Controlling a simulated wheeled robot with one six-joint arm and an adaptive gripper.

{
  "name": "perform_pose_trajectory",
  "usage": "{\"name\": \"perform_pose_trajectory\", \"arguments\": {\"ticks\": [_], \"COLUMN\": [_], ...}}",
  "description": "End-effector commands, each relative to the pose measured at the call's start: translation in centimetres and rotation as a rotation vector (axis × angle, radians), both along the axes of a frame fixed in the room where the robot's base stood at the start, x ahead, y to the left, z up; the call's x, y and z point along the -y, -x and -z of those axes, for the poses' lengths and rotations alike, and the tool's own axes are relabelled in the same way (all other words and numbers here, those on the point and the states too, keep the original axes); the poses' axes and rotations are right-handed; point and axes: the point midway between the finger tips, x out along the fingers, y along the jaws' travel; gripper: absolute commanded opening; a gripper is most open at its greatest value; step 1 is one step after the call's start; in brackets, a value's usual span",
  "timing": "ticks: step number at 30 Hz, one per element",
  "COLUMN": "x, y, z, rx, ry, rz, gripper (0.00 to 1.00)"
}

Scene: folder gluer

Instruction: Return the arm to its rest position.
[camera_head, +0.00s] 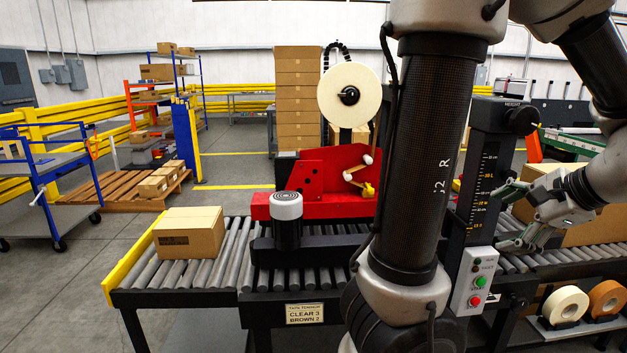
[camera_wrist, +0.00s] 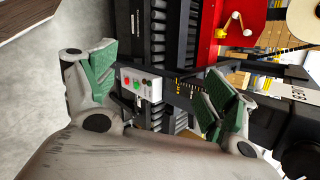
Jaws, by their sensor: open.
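My gripper (camera_head: 510,216) is at the right in the head view, to the right of the black scale column and in front of a large carton (camera_head: 584,232) on the rollers. It is open and I see nothing between its fingers. In the wrist view my gripper (camera_wrist: 158,92) shows its two green-padded fingers wide apart, with the control box (camera_wrist: 141,84) and rollers beyond them. My arm rises through the middle of the head view and bends over to the right. Part of the machine is hidden behind it.
The scale column (camera_head: 487,170) and push-button box (camera_head: 474,281) stand close left of my gripper. A small carton (camera_head: 190,232) sits on the left rollers. Tape rolls (camera_head: 563,305) lie below right. The red tape head (camera_head: 320,183) is behind my arm. Open floor lies at left.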

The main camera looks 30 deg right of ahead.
Motion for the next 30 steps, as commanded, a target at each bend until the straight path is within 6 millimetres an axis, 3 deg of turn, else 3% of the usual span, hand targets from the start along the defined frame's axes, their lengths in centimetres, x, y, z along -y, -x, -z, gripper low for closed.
{"name": "perform_pose_trajectory", "arguments": {"ticks": [7, 15, 23, 30], "x": [-5.8, -10.0, -14.4, -20.8], "y": [-4.2, -8.4, -13.2, -17.2], "z": [1.7, 1.3, -0.2, -1.5], "rx": [-0.323, -0.586, -0.653, -0.53], "ry": [0.087, 0.368, 0.714, 0.991], "rz": [-0.44, -0.969, -1.413, -1.733], "gripper": [0.85, 0.85, 0.85, 0.85]}}
